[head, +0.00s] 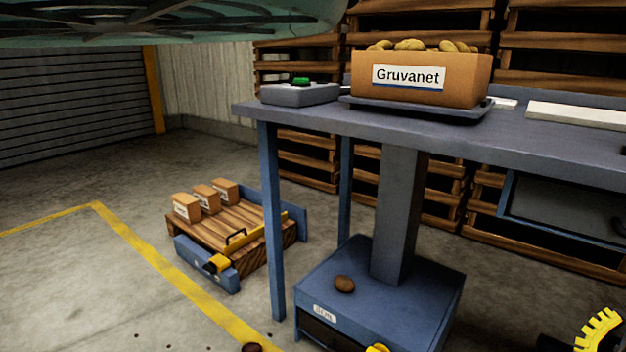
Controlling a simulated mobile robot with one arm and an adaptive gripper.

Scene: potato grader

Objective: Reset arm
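My gripper is not recognisable in the head view. My arm does not clearly show either, so its pose cannot be told.
A blue-grey table (300,117) carries a crate labelled Gruvanet (452,78) full of potatoes, and a box with a green button (301,94). A low wooden cart (224,226) holds small cartons. A potato (345,284) lies on the blue base. A yellow toothed part (598,331) shows lower right.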

